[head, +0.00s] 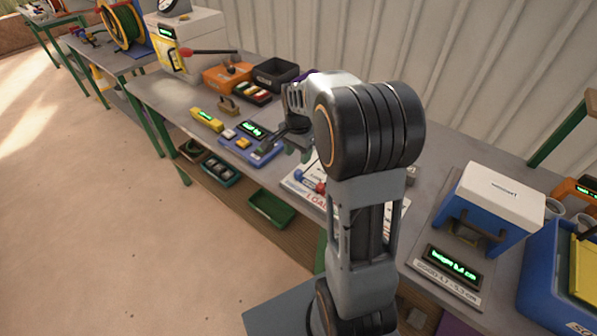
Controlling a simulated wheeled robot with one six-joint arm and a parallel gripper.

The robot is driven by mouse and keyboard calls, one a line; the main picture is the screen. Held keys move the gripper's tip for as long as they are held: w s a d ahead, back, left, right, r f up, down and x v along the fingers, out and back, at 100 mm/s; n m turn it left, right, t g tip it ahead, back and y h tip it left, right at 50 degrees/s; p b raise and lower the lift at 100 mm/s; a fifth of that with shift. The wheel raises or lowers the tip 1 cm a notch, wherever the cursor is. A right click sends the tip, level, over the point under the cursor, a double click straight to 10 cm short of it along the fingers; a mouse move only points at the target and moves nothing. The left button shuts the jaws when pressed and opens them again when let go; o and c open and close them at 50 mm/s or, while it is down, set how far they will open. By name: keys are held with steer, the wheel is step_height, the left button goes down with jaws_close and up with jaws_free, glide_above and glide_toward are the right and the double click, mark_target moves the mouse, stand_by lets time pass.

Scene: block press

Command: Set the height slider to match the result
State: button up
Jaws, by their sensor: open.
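My gripper (292,143) is open and hangs over the middle of the bench, just right of a blue-based panel (262,155). That panel has a green-lit display (252,130) and pale and yellow buttons; the digits are too small to read. A white board (293,186) with partly visible red lettering and red and blue parts lies below the gripper, partly hidden by my arm. A blue and white machine (497,207) stands at the right, with a green-lit readout (453,263) in front; its text is unclear. I cannot tell which part is the height slider.
A yellow device (207,120) with a green display lies left of the panel. Orange (226,78) and black (275,73) bins stand behind. A white press with a red-knobbed lever (187,52) is farther back. A green tray (271,209) sits on the lower shelf. A blue bin (540,285) is at right.

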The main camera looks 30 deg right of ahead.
mark_target(298, 171)
step_height(298, 171, down, 8)
steer(key=shift+f, duration=0.15)
stand_by(0.3)
steer(key=shift+c, duration=0.4)
jaws_close()
